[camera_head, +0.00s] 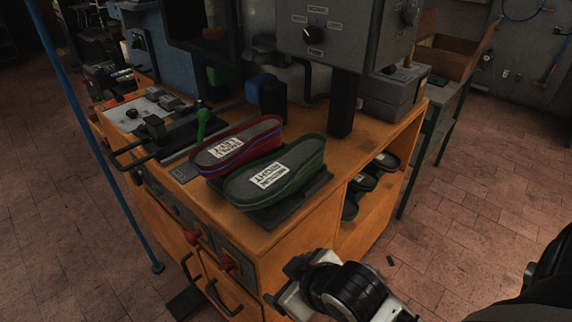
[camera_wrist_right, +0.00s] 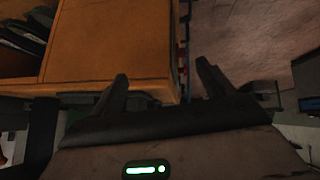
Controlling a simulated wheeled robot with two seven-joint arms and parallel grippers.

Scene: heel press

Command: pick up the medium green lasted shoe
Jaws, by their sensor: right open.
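A green shoe-shaped piece (camera_head: 275,179) lies on a dark plate at the front of the orange bench. A white label on its grey top seems to read RIGHT upside down; I cannot judge its size. A dark red shoe-shaped piece (camera_head: 236,145), labelled LEFT, lies just behind it to the left. My right gripper (camera_wrist_right: 163,82) is open and empty in the right wrist view, its two dark fingers near the bench edge. In the head view my right wrist is low in front of the bench, below and right of the green piece. My left gripper is not in view.
The orange bench (camera_head: 385,128) carries a grey machine with a dial box (camera_head: 345,28) over its back. A green-knobbed lever (camera_head: 202,124) stands left of the shoes. Several dark shoes (camera_head: 364,181) sit on the open side shelf.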

